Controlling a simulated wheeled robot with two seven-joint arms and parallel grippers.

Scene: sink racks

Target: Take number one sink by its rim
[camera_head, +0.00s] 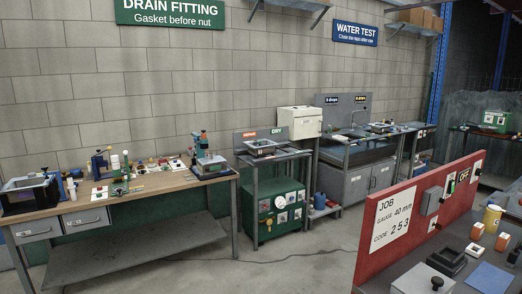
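Several sink-like items show, but no number is readable on any of them, so I cannot tell which is number one. A dark, open, boxy item that may hold a sink (28,192) stands at the left end of the wooden workbench (135,193). A small sink-like basin (262,147) rests on a metal stand at mid picture, near a red and a green sign. Another basin-like item (380,127) lies on the grey counter at the back right. Neither of my grippers is in view.
A red board (420,215) reading "JOB", gauge 40 mm, code 253, stands on a dark table at the near right. A green cabinet (275,212) sits under the metal stand. The concrete floor (300,268) in the middle is clear except for a cable.

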